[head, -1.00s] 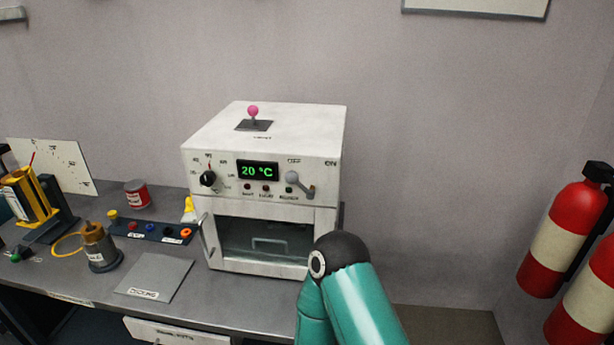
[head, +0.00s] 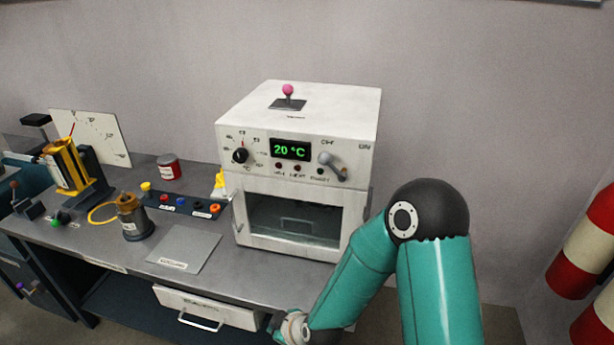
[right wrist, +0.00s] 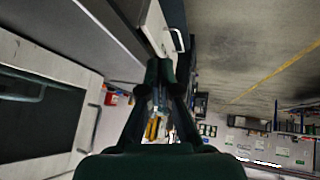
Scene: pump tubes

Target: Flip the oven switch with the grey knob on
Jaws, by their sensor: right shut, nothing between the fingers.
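The white oven (head: 300,108) stands on the bench. The display (head: 290,149) reads 20 °C. My right gripper (right wrist: 159,75) is shut and empty in the right wrist view, in front of the bench and oven, apart from the switch. In the head view only its arm and wrist show clearly, low in front of the oven. My left gripper is not in view.
A black dial (head: 240,156) is at the panel's left, and a pink-knobbed lever (head: 288,91) on the oven's top. The oven door (head: 300,217) has a handle. A drawer (head: 215,306) sits under the bench.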

